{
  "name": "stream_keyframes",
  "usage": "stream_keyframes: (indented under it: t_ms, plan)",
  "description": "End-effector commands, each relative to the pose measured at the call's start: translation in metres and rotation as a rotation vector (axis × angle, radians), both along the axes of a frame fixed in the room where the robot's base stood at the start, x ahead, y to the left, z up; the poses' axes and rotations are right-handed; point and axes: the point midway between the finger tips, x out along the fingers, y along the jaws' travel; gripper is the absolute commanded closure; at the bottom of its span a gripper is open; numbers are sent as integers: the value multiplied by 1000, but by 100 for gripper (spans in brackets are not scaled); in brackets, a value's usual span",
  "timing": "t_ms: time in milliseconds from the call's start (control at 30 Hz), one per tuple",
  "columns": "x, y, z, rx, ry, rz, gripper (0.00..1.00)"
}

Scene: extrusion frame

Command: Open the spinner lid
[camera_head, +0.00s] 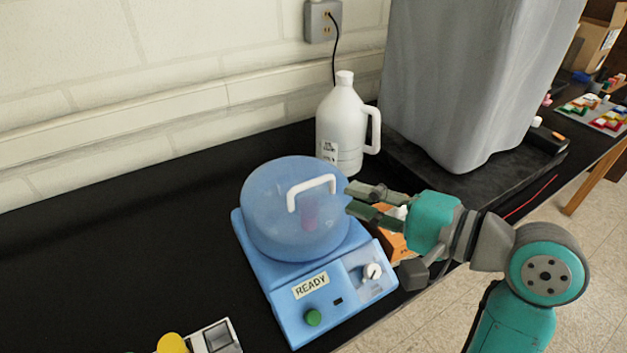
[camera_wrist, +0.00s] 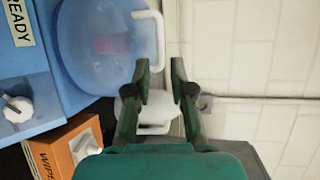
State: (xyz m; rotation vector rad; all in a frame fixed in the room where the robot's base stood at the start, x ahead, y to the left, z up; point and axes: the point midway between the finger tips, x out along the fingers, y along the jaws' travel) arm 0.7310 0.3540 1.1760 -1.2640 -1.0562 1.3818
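The blue spinner (camera_head: 325,293) stands on the black bench with a READY label, a green button (camera_head: 313,317) and a white knob (camera_head: 372,271). Its translucent blue domed lid (camera_head: 270,210) is down, with a white handle (camera_head: 312,188) on top and something pinkish showing through. The handle also shows in the wrist view (camera_wrist: 157,42), ahead and left of the fingers. My gripper (camera_head: 349,201) is to the right of the handle, apart from it. In the wrist view my gripper (camera_wrist: 160,80) has its fingers apart with nothing held between them.
A white jug (camera_head: 342,130) stands behind the spinner. An orange wipes box (camera_head: 392,240) is close beside it, below my gripper. A large grey cover (camera_head: 470,80) stands at the back right. The bench is clear to the left.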

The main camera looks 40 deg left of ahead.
Motion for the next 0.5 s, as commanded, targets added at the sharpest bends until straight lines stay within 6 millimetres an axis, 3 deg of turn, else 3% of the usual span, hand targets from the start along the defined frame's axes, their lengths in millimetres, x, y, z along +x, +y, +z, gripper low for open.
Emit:
stream_keyframes:
  t_ms: [500]
  plan:
    - [-1,82,-15,0,1,0,77]
